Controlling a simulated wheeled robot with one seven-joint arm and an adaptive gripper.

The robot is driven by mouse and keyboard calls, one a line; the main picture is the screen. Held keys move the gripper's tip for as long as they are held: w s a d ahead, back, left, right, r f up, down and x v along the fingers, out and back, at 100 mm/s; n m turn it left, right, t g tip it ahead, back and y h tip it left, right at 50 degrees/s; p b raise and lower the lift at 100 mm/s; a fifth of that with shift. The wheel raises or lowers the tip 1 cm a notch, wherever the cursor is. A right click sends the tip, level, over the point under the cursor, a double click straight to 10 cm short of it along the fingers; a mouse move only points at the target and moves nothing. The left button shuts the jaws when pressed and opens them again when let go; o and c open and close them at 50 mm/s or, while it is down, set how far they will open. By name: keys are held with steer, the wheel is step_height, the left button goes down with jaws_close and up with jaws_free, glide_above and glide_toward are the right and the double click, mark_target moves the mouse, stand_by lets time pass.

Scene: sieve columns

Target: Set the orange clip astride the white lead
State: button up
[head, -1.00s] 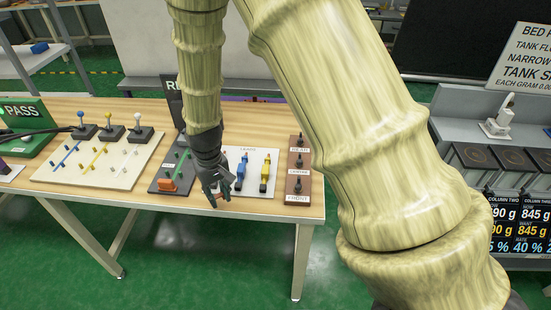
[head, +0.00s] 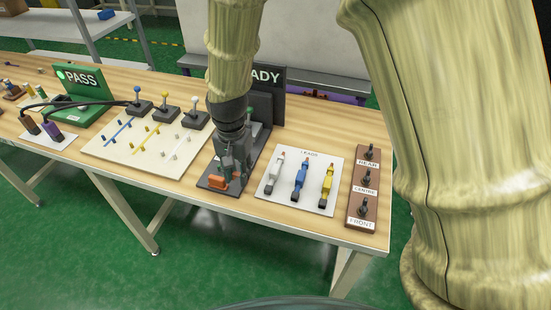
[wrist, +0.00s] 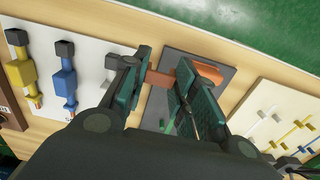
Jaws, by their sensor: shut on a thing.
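My gripper (head: 234,184) is shut on a brownish-orange piece that I take for the orange clip (wrist: 159,79), seen between the fingers in the wrist view. The fingers hide most of it. The gripper hangs over the dark grey plate (head: 207,187), left of the leads board. A brighter orange block (head: 218,182) sits on that plate close beside the fingers; whether they touch it I cannot tell. The white lead (head: 277,174) lies on the white leads board (head: 318,203), right of my gripper. In the wrist view it (wrist: 111,68) is partly hidden behind a finger.
The blue lead (head: 300,181) and yellow lead (head: 327,186) lie beside the white one. A brown panel with pegs (head: 359,211) is at the right. A pale board with coloured tracks (head: 110,157) is at the left. The READY sign (head: 268,85) stands behind the dark plate.

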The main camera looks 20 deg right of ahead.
steer(key=p, duration=0.3)
glide_above(279, 163)
steer(key=shift+a+f, duration=0.1)
steer(key=shift+f, duration=0.55)
steer(key=shift+f+p, duration=0.35)
steer(key=shift+f, duration=1.4)
steer(key=shift+f, duration=0.65)
steer(key=o, duration=0.7)
steer(key=shift+o, duration=0.2)
step_height(279, 163, up, 13)
steer(key=b, duration=0.2)
steer(key=shift+r, duration=0.15)
